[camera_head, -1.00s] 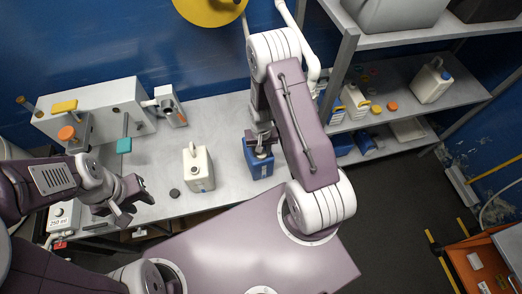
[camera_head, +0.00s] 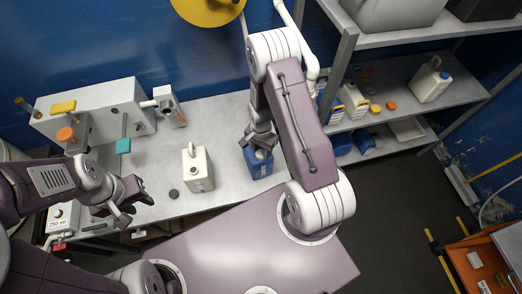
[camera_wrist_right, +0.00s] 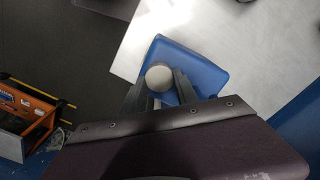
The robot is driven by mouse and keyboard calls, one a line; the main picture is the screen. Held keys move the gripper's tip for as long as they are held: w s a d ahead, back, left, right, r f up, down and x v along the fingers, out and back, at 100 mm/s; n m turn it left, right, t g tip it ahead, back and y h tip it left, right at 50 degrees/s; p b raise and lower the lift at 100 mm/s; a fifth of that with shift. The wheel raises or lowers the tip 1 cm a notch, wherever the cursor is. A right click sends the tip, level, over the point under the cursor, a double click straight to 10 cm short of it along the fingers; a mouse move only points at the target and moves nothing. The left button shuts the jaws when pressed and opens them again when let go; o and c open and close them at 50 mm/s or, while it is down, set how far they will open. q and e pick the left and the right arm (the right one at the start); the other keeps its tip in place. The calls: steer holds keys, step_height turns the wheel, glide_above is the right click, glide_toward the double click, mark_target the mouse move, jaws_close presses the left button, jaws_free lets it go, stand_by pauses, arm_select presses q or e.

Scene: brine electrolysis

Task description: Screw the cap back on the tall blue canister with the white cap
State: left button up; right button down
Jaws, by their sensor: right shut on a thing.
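The blue canister (camera_head: 257,162) stands upright on the bench in the head view, and its blue top (camera_wrist_right: 205,70) shows in the right wrist view. The round white cap (camera_wrist_right: 159,77) is over one corner of the canister's top, between the fingers of my right gripper (camera_wrist_right: 160,92), which is shut on it. In the head view my right gripper (camera_head: 259,142) is just above the canister and partly hides the cap. I cannot tell whether the cap is fully seated. My left gripper (camera_head: 133,196) is open and empty at the left of the bench.
A white jug (camera_head: 198,170) stands left of the canister, with a dark round cap (camera_head: 173,194) lying beside it. A grey apparatus (camera_head: 95,112) with coloured knobs is at the back left. A shelf rack (camera_head: 400,95) with containers stands at the right.

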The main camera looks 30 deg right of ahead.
steer(key=m, duration=0.4)
steer(key=shift+m, duration=0.9)
steer(key=m, duration=0.3)
steer(key=shift+s+m, duration=0.1)
steer(key=shift+m, duration=0.3)
steer(key=shift+m, duration=0.9)
steer(key=m, duration=0.4)
steer(key=shift+s, duration=0.1)
